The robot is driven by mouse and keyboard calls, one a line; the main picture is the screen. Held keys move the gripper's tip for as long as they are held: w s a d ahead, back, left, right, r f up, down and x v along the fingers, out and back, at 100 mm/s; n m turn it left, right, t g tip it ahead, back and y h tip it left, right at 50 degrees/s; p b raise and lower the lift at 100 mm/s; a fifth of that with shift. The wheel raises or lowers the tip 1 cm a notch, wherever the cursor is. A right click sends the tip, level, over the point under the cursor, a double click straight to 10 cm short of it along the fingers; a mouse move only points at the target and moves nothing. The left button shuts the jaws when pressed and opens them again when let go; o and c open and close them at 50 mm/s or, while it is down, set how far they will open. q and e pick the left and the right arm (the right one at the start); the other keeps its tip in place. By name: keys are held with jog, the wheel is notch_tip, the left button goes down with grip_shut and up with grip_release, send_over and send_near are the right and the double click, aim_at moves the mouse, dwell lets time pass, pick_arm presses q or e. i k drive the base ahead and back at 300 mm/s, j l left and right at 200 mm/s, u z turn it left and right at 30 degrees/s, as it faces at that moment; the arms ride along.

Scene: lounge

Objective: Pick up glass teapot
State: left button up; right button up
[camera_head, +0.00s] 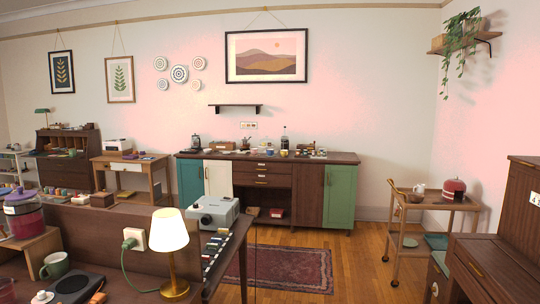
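I cannot make out the glass teapot for certain. A small dark-topped pot-like vessel (196,142) stands at the left end of the long sideboard (335,157) by the far wall, too small to tell if it is glass. A tall dark-topped vessel (285,138), like a coffee press, stands near the middle of the same top. A small white pot or cup (420,188) sits on the wooden trolley (445,204) at the right. Neither of my grippers is in view.
A wooden desk with a lit lamp (168,231), green mug (55,265) and grey projector (214,212) fills the near left. A dark cabinet (500,259) stands near right. Open floor with a red rug (285,270) lies between them before the sideboard.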

aim_at(244, 144)
jog(key=i+l+z, duration=0.4)
jog(key=i, duration=0.3)
jog(key=i+l, duration=0.15)
jog(key=i, duration=0.55)
jog(key=i+l, duration=0.1)
jog(key=i, duration=0.55)
jog(key=i+u, duration=0.1)
jog(key=i, duration=1.8)
jog(key=i+l+u, duration=0.15)
jog(key=i, duration=0.75)
jog(key=i+u, duration=0.25)
jog(key=i, duration=0.45)
jog(key=i+l+u, duration=0.25)
jog(key=i, duration=0.45)
jog(key=i+j+u, duration=0.2)
jog(key=i+u, duration=0.75)
jog(key=i+l+u, duration=0.15)
jog(key=i+u, duration=0.55)
jog(key=i, duration=1.05)
